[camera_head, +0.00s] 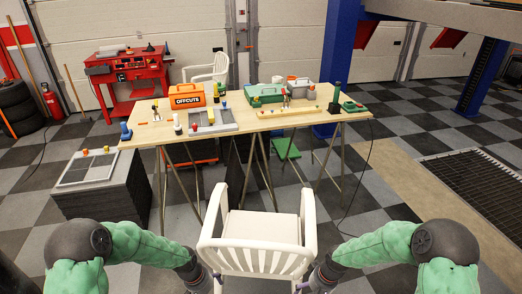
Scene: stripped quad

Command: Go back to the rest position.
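My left arm, in a green cover, comes in from the lower left. Its gripper (215,279) is low in the view, at the left side of the white chair's back. My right arm comes in from the lower right. Its gripper (303,286) is at the right side of the same chair's back. Both grippers are on the near side of the table, well below its top. The fingers are small, dark and partly lost against the chair, so I cannot tell whether they are open. I see no object in either one.
A white chair (262,228) stands close in front, between my arms. Behind it is a wooden trestle table (345,118) with an orange offcuts box (187,96), a green toolbox (263,94) and a grey tray (212,121). A dark block (110,196) stands left; floor at right is open.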

